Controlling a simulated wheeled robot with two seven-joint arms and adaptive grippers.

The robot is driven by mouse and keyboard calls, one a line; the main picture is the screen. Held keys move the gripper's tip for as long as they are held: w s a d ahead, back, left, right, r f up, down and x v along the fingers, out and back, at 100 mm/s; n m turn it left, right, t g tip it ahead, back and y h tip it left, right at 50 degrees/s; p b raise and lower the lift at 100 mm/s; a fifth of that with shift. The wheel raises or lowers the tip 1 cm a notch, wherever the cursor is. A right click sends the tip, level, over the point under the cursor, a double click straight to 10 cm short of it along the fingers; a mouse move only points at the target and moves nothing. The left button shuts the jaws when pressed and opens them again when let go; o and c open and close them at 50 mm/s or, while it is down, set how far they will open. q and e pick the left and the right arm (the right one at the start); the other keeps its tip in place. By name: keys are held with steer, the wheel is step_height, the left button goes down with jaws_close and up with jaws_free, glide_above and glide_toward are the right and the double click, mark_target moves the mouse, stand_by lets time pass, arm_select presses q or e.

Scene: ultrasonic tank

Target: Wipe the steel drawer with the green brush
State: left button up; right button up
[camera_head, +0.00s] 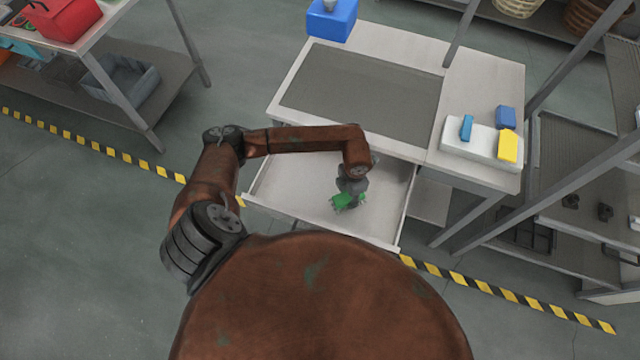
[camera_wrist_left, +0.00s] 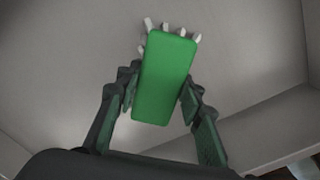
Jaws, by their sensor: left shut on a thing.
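The steel drawer (camera_head: 290,185) is pulled open below the workbench, in the middle of the head view. My left gripper (camera_head: 350,195) is down inside it, shut on the green brush (camera_head: 347,203). In the left wrist view the green brush (camera_wrist_left: 167,78) lies between the two fingers of the left gripper (camera_wrist_left: 161,98), with pale bristle tufts showing at its far end. The drawer's floor (camera_wrist_left: 70,50) fills the background there. Whether the bristles touch the floor I cannot tell. My right gripper is not in view.
The workbench (camera_head: 465,80) has a dark grey mat (camera_head: 360,90) on top. A white tray (camera_head: 470,145) with blue and yellow blocks stands at its right, a blue container (camera_head: 332,20) at its back left. Shelving stands at right. Open floor lies left of the drawer.

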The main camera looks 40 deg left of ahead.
arm_select(q)
steer(key=shift+w+d, duration=0.1)
steer(key=shift+d, duration=0.35)
step_height(320, 180, up, 3)
steer(key=shift+w+f+p, duration=0.1)
steer(key=shift+f+p, duration=0.05)
steer(key=shift+p, duration=0.5)
steer(key=shift+a+r+p, duration=0.1)
steer(key=shift+r+p, duration=0.35)
steer(key=shift+r, duration=0.3)
steer(key=shift+r+p, duration=1.2)
steer(key=shift+r, duration=0.85)
